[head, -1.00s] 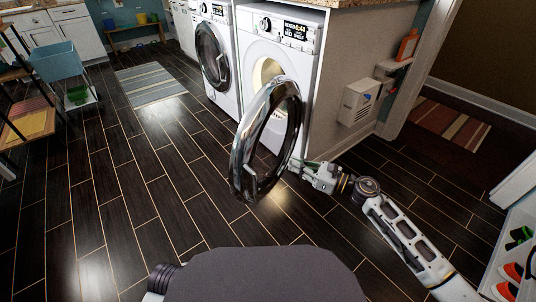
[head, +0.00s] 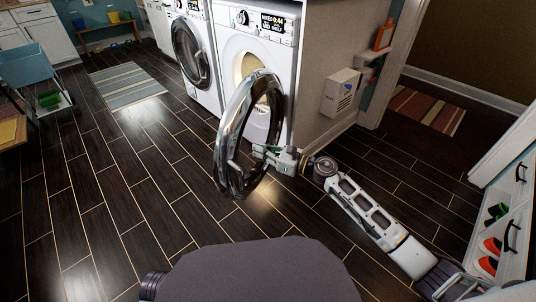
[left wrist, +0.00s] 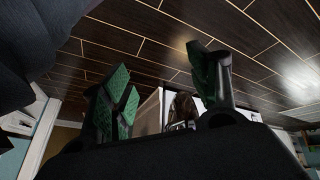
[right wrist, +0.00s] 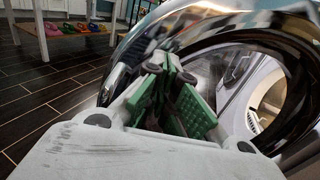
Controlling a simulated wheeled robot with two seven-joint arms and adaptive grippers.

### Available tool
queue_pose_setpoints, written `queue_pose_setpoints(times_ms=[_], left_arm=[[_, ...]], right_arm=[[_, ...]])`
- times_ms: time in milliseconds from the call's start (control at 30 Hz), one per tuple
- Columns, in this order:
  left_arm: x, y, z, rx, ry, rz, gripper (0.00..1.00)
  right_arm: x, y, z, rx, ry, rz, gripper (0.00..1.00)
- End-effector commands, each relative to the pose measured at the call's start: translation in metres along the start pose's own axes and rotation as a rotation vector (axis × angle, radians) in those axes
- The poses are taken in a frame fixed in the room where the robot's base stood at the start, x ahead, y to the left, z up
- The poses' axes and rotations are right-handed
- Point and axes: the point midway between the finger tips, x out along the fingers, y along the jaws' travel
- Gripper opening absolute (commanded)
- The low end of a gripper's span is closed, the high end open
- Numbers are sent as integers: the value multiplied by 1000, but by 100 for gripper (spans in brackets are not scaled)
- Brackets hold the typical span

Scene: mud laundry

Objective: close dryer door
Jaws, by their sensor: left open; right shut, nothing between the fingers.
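The dryer (head: 288,62) is the white machine on the right of the pair, with a lit display. Its round chrome-rimmed door (head: 226,135) stands wide open, swung out from the drum opening. My right gripper (head: 258,152) is shut and empty at the right lower part of the door ring. Its fingertips overlap the rim in the head view; I cannot tell whether they touch. In the right wrist view the closed green fingers (right wrist: 175,92) are close to the chrome rim (right wrist: 185,18). My left gripper (left wrist: 168,85) is open and empty, seen only in the left wrist view.
A second white machine (head: 196,60) with a shut door stands left of the dryer. A wall-mounted white box (head: 341,92) is on the right side panel. A shoe shelf (head: 505,235) is at far right. The dark tiled floor (head: 110,190) left of the door is clear.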

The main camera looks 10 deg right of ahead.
Motion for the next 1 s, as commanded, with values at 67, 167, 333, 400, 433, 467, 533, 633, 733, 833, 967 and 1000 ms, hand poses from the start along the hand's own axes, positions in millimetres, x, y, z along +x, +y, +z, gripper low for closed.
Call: queue_pose_setpoints(times_ms=[67, 167, 333, 400, 433, 467, 533, 633, 733, 833, 967, 1000], left_arm=[[4, 0, 2, -2, 0, 2, 60], [6, 0, 4, -4, 3, 5, 60], [10, 1, 2, -8, 25, 11, 60], [12, 1, 2, -10, 30, 15, 60], [13, 2, 3, -11, 33, 16, 60], [14, 2, 3, -12, 36, 18, 60], [17, 2, 5, -15, 37, 20, 60], [21, 2, 11, -18, 31, 21, 60], [24, 2, 15, -21, 27, 22, 60], [23, 2, 16, -22, 27, 23, 60], [22, 2, 15, -21, 30, 23, 60], [22, 2, 14, -21, 31, 23, 60]], right_arm=[[9, 0, 1, 0, -3, 1, 0], [20, 0, 0, 1, -2, 1, 0], [38, 0, 0, 0, -2, 1, 0], [44, 1, 0, 0, -1, 1, 0], [47, 1, 0, 1, -2, 1, 0], [50, 0, 0, 1, -2, 1, 0], [54, 0, 0, 1, -1, 0, 0], [59, 0, 0, 1, -1, 1, 0], [62, 1, 0, 1, -1, 1, 0], [63, 1, 0, 1, 0, 1, 0], [62, 1, 0, 1, 0, 1, 0], [62, 1, 0, 1, 0, 1, 0]])
